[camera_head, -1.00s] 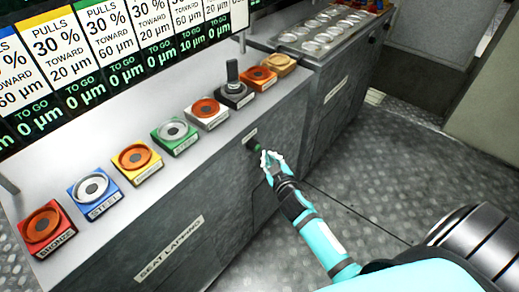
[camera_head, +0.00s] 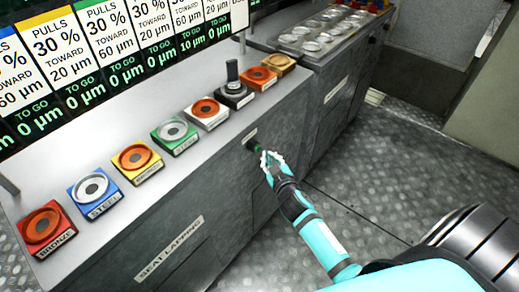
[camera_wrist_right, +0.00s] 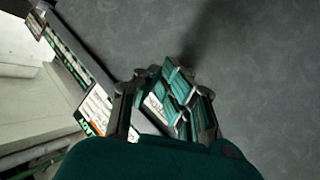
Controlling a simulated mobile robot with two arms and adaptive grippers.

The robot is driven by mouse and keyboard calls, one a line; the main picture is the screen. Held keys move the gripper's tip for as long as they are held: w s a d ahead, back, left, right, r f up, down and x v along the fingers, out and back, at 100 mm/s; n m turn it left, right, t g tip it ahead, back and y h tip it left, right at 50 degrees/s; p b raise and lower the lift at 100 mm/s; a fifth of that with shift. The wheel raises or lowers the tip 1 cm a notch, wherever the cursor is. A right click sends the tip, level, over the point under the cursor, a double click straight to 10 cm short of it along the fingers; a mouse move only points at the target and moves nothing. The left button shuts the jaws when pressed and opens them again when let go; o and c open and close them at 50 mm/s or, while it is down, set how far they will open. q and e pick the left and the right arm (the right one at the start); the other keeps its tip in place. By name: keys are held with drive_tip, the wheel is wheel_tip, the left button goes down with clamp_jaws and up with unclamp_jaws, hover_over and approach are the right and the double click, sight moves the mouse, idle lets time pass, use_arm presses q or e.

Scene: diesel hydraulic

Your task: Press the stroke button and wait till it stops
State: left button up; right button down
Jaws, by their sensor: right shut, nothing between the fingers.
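The stroke button (camera_head: 257,148) is a small green-tipped knob on a dark base, on the front face of the grey cabinet (camera_head: 200,185) below a small label. My right gripper (camera_head: 266,157) is shut and empty, with its fingertips at the button. From the head view I cannot tell whether they touch it or whether it is pressed in. The right wrist view shows the closed teal fingers (camera_wrist_right: 178,92) in front of a grey surface, with the button not visible there. My left gripper is not in view.
A row of coloured blocks with ring-shaped tops, including a blue one (camera_head: 95,187), stands on the cabinet top. A dark upright post (camera_head: 232,72) stands on one block. A display board (camera_head: 110,40) is behind. Open metal floor (camera_head: 380,170) lies right of the cabinet.

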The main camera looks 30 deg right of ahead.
drive_tip(key=shift+w, duration=0.1)
drive_tip(key=shift+w+a, duration=0.15)
drive_tip(key=shift+w, duration=0.2)
drive_tip(key=shift+w+a, duration=0.2)
drive_tip(key=shift+w, duration=0.3)
idle(0.8)
drive_tip(key=shift+s, duration=0.15)
drive_tip(key=shift+s+d, duration=0.35)
drive_tip(key=shift+s, duration=0.45)
drive_tip(key=s, duration=0.1)
drive_tip(key=s+d+p, duration=0.1)
drive_tip(key=s, duration=0.1)
drive_tip(key=s+d, duration=0.1)
drive_tip(key=shift+s+p, duration=0.3)
drive_tip(key=shift+p, duration=0.1)
